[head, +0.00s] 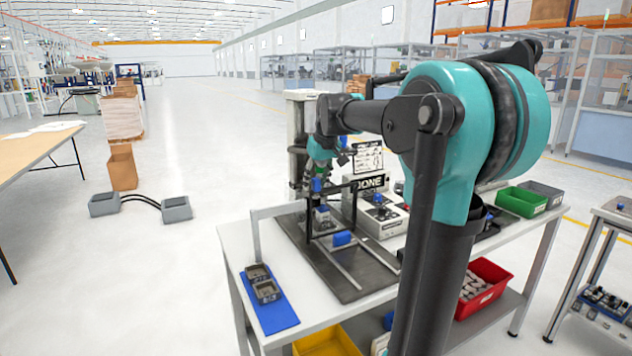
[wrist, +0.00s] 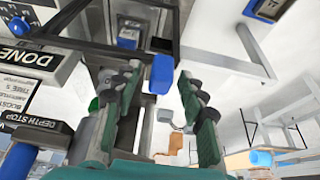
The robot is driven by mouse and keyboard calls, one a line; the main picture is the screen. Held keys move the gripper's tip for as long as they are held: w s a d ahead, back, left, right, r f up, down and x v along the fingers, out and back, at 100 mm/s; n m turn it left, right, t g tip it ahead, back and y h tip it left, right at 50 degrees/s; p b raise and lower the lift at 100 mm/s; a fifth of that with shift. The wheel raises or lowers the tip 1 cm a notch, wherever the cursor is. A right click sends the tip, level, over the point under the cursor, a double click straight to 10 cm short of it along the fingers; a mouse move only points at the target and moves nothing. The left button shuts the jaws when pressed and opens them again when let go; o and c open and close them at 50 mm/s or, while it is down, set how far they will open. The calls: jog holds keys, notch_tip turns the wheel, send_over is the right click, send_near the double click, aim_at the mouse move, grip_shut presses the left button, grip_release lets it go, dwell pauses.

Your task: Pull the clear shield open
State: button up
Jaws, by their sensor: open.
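The clear shield shows mainly as a dark upright frame (head: 307,222) at the front of the bench machine; its pane is hard to make out. A blue handle (wrist: 162,75) stands out near a dark bar in the wrist view. My gripper (wrist: 170,88) is open, with the blue handle between its fingertips in that picture; I cannot tell whether either finger touches it. In the head view my gripper (head: 317,182) is small, at the frame's upper left, and partly lost against the machine.
The machine's dark base plate (head: 345,272) carries rails and a blue block (head: 342,238). A blue mat (head: 276,318) with two dark devices lies at the table's left front. A control box (head: 382,218) stands right of the frame. The floor to the left is mostly open.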

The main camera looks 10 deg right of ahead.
grip_shut()
dwell(0.3)
jog(key=s+a, duration=0.2)
jog(key=a, duration=0.6)
jog(key=s+a, duration=0.3)
jog(key=a, duration=0.5)
jog(key=shift+s, duration=0.15)
jog(key=shift+a, duration=0.1)
grip_release()
jog(key=v, duration=1.2)
